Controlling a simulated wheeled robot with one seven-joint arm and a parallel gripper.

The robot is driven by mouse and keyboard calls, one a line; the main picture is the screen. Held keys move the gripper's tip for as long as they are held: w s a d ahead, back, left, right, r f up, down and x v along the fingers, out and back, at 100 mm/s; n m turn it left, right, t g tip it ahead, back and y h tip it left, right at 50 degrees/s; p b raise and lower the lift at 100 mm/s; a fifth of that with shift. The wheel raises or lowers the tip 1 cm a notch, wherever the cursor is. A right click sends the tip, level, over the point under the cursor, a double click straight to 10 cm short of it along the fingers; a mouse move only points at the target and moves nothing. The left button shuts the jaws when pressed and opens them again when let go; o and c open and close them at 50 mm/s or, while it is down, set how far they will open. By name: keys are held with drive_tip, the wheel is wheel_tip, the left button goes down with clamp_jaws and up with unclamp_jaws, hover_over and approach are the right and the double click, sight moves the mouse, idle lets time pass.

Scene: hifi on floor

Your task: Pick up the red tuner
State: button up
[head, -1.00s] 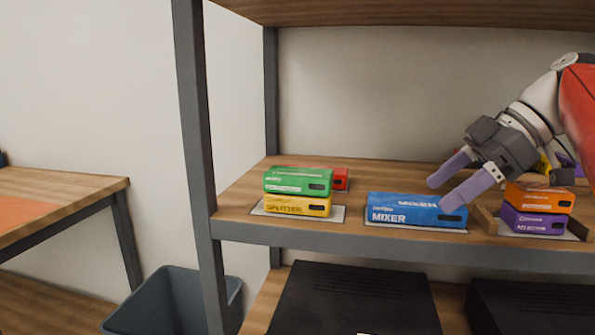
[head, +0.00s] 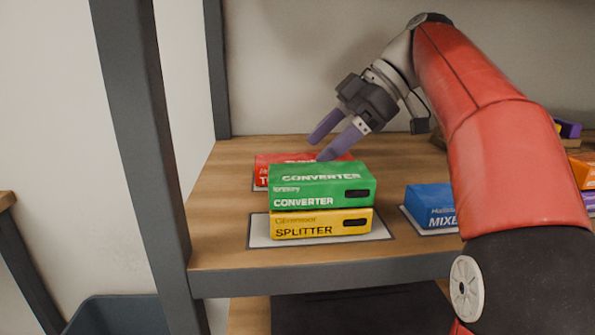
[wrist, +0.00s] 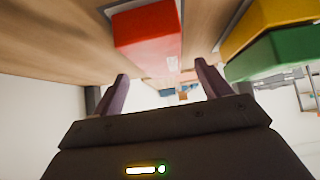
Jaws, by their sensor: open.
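The red box (head: 268,174), its label mostly hidden with only a "T" readable, lies on the wooden shelf behind a green converter box (head: 320,187). The green box sits on a yellow splitter box (head: 320,225). My gripper (head: 325,145) is open and empty, with purple fingers pointing down-left above the back of the red box. In the wrist view the red box (wrist: 148,38) is ahead of and above the open fingers (wrist: 163,85), nearer the left one. The yellow box (wrist: 262,22) and green box (wrist: 278,55) are at the upper right there.
A blue mixer box (head: 430,205) lies to the right, partly behind my arm. Orange (head: 583,168) and purple boxes are at the far right. A grey shelf post (head: 145,150) stands at the left. Bare shelf (head: 220,200) lies left of the stack.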

sight(307, 158)
drive_tip(key=x, duration=0.5)
drive_tip(key=shift+s+b, duration=0.1)
drive_tip(key=shift+b, duration=0.25)
drive_tip(key=shift+r, duration=0.1)
drive_tip(key=c, duration=1.2)
